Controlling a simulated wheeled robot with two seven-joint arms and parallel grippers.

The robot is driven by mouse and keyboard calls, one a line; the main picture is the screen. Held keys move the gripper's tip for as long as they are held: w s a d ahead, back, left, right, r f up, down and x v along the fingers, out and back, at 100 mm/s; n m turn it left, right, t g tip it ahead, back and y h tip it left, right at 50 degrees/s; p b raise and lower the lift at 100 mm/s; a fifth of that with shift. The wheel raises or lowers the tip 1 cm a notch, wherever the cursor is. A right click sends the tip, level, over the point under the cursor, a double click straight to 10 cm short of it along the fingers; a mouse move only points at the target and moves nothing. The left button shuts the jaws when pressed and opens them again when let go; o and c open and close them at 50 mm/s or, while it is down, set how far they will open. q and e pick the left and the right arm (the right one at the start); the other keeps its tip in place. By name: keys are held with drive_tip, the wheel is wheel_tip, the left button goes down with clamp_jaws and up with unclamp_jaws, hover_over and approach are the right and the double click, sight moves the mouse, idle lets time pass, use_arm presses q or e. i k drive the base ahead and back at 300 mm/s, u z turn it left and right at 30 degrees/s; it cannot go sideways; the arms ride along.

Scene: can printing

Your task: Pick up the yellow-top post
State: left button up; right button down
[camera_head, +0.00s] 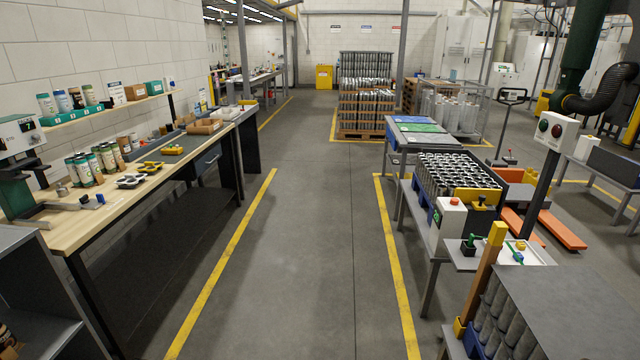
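The yellow-top post (478,285) is at the lower right. It is a brown, slightly leaning post with a bright yellow block at its top, and its lower end meets a yellow and blue base at the front. It stands at the left edge of a grey-topped rack (575,305) that holds several grey cylinders. Neither of my grippers shows in the head view, so I cannot tell their state. Nothing is seen touching the post from my side.
A wooden workbench (50,228) with cans and tools runs along the left wall. A can table with a button box (450,222) and a small tray table (470,262) stand behind the post. A dark control post (540,195) rises to its right. The middle aisle (300,270) is clear.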

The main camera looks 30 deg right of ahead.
sight(499, 230)
drive_tip(key=i, duration=2.25)
drive_tip(key=z, duration=4.2)
drive_tip(key=i, duration=1)
drive_tip(key=z, duration=0.05)
